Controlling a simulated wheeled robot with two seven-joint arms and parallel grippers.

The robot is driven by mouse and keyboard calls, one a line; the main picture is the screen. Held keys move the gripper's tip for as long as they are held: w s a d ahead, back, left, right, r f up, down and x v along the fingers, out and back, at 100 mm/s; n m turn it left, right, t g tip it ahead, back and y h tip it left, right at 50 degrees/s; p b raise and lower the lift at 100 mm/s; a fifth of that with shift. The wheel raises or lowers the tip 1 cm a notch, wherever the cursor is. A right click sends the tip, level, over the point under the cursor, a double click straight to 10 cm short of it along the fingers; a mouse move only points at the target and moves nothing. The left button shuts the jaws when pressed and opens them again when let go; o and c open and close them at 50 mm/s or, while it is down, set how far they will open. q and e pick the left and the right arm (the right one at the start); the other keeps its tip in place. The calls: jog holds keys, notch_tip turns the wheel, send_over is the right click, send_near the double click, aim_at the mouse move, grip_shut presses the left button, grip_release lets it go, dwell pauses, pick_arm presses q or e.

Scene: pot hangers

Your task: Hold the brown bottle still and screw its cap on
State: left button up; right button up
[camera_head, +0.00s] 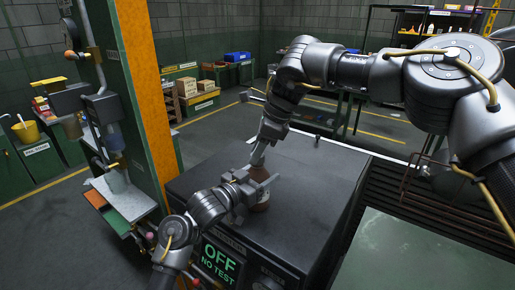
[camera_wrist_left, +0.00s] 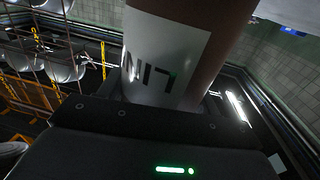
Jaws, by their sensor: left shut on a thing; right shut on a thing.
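The brown bottle (camera_head: 262,196) stands on the dark machine top in the head view. My left gripper (camera_head: 258,188) reaches in from the lower left and is shut on the bottle's body. In the left wrist view the bottle (camera_wrist_left: 168,55) fills the upper middle, brown with a white label, between the jaws of my left gripper (camera_wrist_left: 165,105). My right gripper (camera_head: 260,155) comes down from above and is shut at the bottle's top. The cap is hidden by that gripper, so I cannot tell how it sits on the neck.
The dark machine top (camera_head: 310,190) has clear room right of the bottle. A green post with an orange side (camera_head: 150,100) rises close on the left. A green surface (camera_head: 420,255) lies at the lower right.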

jog(key=shift+f, duration=0.1)
